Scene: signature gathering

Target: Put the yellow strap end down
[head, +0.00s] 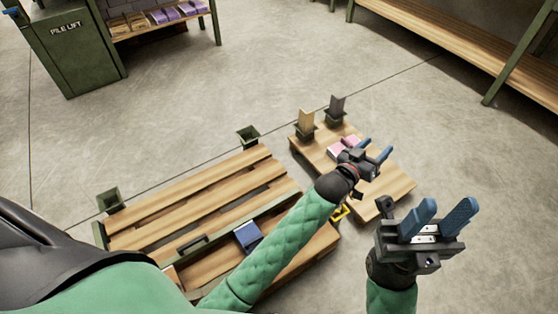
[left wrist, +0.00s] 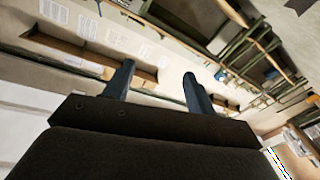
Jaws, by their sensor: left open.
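A small yellow piece (head: 341,212), which looks like the strap end, shows at the right end of the large wooden pallet (head: 190,189), partly behind my left forearm. I cannot tell what it rests on. My left gripper (head: 376,148) is open and empty, above the smaller wooden platform (head: 398,186) and apart from the yellow piece. In the left wrist view its two blue fingers (left wrist: 158,82) stand apart with nothing between them. My right gripper (head: 448,206) is open and empty at the lower right, its blue fingers spread.
A green pile lift cabinet (head: 70,45) and shelves (head: 455,42) stand behind. Open floor lies between.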

